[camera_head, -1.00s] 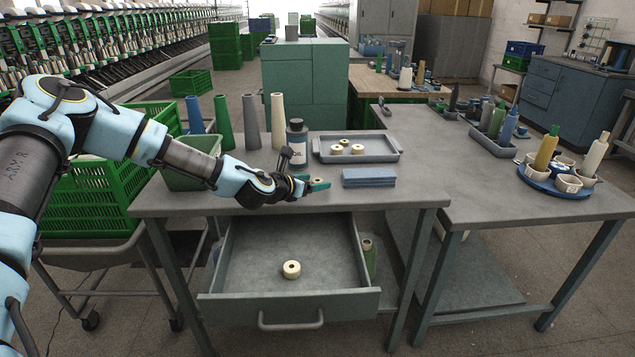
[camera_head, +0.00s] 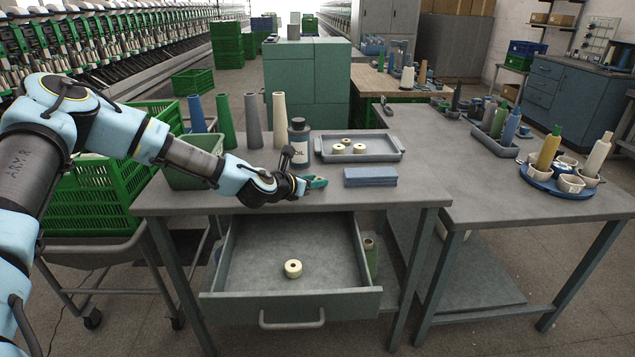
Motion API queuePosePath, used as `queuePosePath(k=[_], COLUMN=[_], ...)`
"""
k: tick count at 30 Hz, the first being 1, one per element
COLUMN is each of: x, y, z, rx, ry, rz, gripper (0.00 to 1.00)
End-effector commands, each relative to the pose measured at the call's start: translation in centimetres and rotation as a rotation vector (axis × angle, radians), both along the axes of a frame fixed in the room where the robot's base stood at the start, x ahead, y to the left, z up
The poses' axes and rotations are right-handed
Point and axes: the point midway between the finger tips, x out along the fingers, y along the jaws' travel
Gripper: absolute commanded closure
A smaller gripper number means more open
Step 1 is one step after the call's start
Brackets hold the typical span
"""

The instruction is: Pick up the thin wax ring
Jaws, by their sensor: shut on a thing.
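My gripper (camera_head: 317,183) is low over the front of the grey table (camera_head: 220,201), left of the blue-grey slabs. Its teal fingers are shut on a small cream ring, the thin wax ring (camera_head: 319,179), which is mostly hidden by the fingers. I cannot tell whether the ring touches the tabletop. Three other cream rings (camera_head: 338,149) sit in the grey tray (camera_head: 391,156) behind. One more, thicker-looking cream ring (camera_head: 293,268) lies in the open drawer (camera_head: 250,285) below.
A dark oil bottle (camera_head: 299,145) stands just behind my gripper. Blue-grey slabs (camera_head: 370,177) lie to its right. Tall cones (camera_head: 253,122) and a green bin (camera_head: 190,172) stand at the back left. The open drawer juts out in front.

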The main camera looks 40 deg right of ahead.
Motion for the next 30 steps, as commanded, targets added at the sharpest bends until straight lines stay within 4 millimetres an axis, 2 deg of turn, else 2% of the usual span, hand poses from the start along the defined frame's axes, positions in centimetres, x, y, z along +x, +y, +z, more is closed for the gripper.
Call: queuePosePath(k=[5,12,18,23,30], x=[0.1,0.1,0.1,0.0,0.0], y=[0.0,0.0,0.0,0.0,0.0], z=[1.5,6.2,9.1,10.0,10.0], rx=[-0.003,-0.002,-0.001,-0.001,0.0], ry=[-0.002,-0.005,-0.002,-0.001,0.0], rz=[0.001,0.0,0.0,-0.001,0.0], gripper=[1.0,1.0,1.0,1.0,1.0])
